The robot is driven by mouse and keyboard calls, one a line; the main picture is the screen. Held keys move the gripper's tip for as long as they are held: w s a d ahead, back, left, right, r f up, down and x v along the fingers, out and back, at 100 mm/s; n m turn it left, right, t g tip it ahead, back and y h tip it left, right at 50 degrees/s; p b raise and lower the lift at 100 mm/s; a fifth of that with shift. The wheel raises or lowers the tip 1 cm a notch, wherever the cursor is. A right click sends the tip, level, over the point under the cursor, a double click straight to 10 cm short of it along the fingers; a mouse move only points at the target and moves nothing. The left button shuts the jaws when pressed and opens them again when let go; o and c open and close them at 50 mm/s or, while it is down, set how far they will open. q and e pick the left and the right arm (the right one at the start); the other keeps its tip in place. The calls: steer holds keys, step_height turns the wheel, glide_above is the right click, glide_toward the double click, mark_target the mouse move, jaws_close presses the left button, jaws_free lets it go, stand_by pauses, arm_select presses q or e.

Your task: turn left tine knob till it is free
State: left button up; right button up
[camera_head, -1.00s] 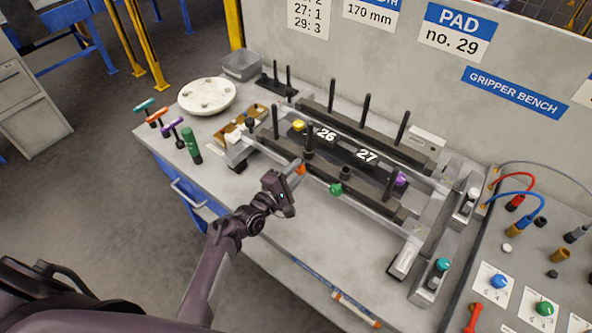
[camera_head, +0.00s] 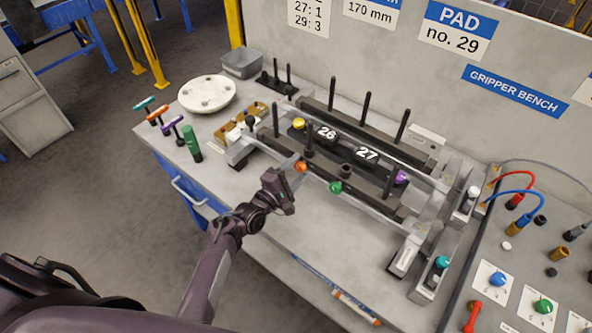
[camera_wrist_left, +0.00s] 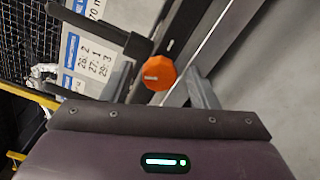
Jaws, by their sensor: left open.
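An orange faceted knob (camera_head: 300,167) sits on the front bar of the tine frame (camera_head: 375,205), left of a green knob (camera_head: 335,187). My left gripper (camera_head: 292,181) is open just in front of the orange knob, on its near side. In the left wrist view the orange knob (camera_wrist_left: 160,73) is beyond the dark gripper body, beside a dark rod (camera_wrist_left: 95,30). I cannot tell whether the fingers touch the knob; they do not show clearly. My right gripper is not in view.
A yellow knob (camera_head: 298,123) and a purple knob (camera_head: 401,176) sit farther back. Black blocks marked 26 and 27 lie between the bars. Upright black rods (camera_head: 365,108) rise around the frame. The bench top in front is mostly clear.

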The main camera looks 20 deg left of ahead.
arm_select(q)
steer(key=b+v, duration=0.1)
steer(key=v, duration=0.6)
steer(key=shift+s+b, duration=0.35)
steer(key=shift+s, duration=0.05)
steer(key=shift+a, duration=0.1)
